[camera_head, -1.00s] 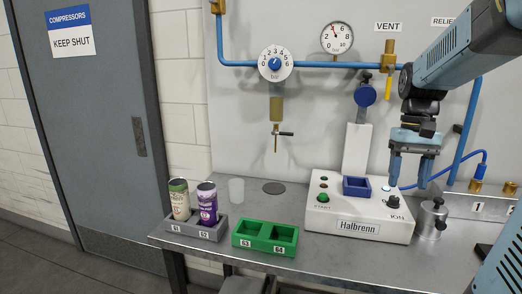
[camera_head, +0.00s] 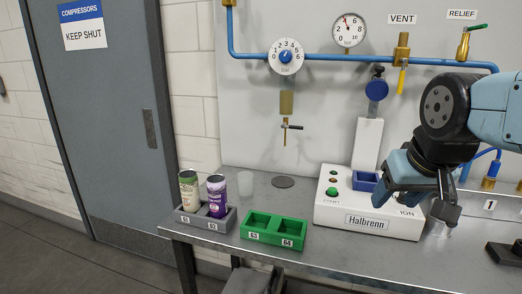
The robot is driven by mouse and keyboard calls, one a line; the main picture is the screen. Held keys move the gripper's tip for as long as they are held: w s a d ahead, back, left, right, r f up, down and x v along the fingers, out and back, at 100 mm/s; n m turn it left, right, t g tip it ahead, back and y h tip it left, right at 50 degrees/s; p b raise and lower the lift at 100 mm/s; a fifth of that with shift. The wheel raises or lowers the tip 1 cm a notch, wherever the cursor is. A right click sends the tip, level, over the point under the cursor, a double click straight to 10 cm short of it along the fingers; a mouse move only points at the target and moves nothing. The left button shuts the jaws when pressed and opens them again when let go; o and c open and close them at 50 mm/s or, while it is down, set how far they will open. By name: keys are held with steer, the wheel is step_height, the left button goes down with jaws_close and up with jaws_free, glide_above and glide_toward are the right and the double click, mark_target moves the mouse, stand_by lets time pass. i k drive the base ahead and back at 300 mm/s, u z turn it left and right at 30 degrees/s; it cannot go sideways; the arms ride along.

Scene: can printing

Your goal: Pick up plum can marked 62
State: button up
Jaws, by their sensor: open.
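The plum can (camera_head: 217,196) stands in the right slot of the grey holder (camera_head: 187,221), above the label 62. It has a dark purple body, a pale label and a dark lid. A green-topped, cream-labelled can (camera_head: 189,191) stands in the left slot, marked 61. My gripper (camera_head: 372,205) is open and empty, in front of the white Halbrenn machine at the right. Its fingers point left and down, well to the right of the plum can, and partly overlap in this view.
A green holder (camera_head: 273,241) with empty slots 63 and 64 stands between the grey holder and the white Halbrenn machine (camera_head: 342,220). A blue pipe with valves and gauges runs along the wall. A dark block (camera_head: 505,253) lies at the right.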

mark_target(216, 184)
steer(key=z, duration=0.5)
steer(key=k, duration=1.25)
steer(key=u, duration=0.7)
steer(key=i, duration=1)
steer(key=z, duration=0.05)
